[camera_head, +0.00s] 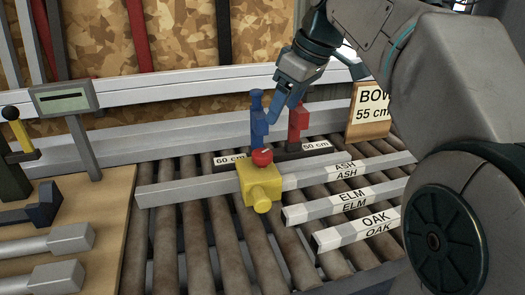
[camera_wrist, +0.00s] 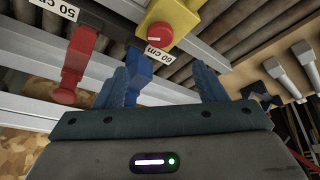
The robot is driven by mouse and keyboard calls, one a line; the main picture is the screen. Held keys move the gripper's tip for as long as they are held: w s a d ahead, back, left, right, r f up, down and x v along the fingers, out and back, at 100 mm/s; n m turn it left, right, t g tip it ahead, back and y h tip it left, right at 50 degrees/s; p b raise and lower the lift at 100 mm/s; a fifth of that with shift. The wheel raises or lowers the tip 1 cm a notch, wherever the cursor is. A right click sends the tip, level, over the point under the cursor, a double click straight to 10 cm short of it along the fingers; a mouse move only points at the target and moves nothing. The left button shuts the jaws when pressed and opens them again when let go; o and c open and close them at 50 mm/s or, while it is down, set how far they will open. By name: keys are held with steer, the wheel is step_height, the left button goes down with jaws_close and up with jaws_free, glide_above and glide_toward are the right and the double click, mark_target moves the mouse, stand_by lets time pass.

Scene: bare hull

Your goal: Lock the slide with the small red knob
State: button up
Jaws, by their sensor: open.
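The small red knob (camera_head: 262,157) sits on top of the yellow slide block (camera_head: 260,188), which rides on a pale rail over the rollers. The wrist view shows the knob (camera_wrist: 158,35) beyond my fingertips, with the yellow block (camera_wrist: 187,18) behind it. My gripper (camera_wrist: 161,72) is open; it also shows in the head view (camera_head: 270,112), behind the knob. A blue upright stop (camera_wrist: 138,72) shows between the fingers, close to the left one. I cannot tell whether they touch. The knob is clear of the fingers.
A red upright stop (camera_head: 299,122) stands beside the blue one, by the "50 cm" label; "60 cm" is by the blue. Bars marked ASH, ELM (camera_head: 350,204) and OAK lie at right. A sign (camera_head: 370,110) reads 55 cm. A wooden bench (camera_head: 100,210) with tools is left.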

mark_target(262, 153)
steer(key=b+x, duration=0.3)
steer(key=x, duration=0.9)
steer(key=shift+f+b, duration=0.35)
steer(key=c, duration=1)
